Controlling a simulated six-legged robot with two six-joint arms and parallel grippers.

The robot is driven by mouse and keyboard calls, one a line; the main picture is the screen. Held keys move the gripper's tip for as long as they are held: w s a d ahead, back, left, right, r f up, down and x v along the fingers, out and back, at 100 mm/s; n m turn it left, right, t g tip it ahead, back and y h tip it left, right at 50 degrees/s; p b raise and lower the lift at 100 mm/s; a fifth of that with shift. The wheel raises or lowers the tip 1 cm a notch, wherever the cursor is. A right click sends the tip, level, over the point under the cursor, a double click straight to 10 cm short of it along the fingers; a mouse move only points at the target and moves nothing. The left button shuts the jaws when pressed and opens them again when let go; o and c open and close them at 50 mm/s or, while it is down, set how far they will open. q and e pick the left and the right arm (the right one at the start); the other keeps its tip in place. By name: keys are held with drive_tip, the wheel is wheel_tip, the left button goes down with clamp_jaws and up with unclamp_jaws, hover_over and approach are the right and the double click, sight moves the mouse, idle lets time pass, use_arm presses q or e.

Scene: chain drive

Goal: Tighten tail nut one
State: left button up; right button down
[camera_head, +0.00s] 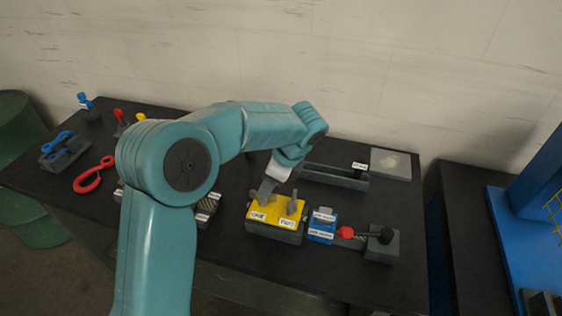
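A yellow block (274,217) on the dark table has two white labels on its front. The left label seems to read ONE and the right one TWO. A small grey upright piece (292,205) stands above the right label. My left gripper (265,197) points down at the left part of the block, just above the ONE label. It covers whatever stands there, so I cannot see the nut clearly. Its fingers are too small to tell open from shut. My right gripper is not in view.
A blue labelled block (322,226) and a grey block with a black knob (383,246) stand to the right. A grey tray (334,177) and a flat plate (391,165) lie behind. Red pliers-like handles (90,178) and a blue tool (58,141) are at left.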

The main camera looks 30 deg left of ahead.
use_arm(q)
drive_tip(key=s+v, duration=0.1)
drive_tip(key=v, duration=1)
drive_tip(key=shift+w, duration=0.5)
drive_tip(key=shift+r, duration=0.1)
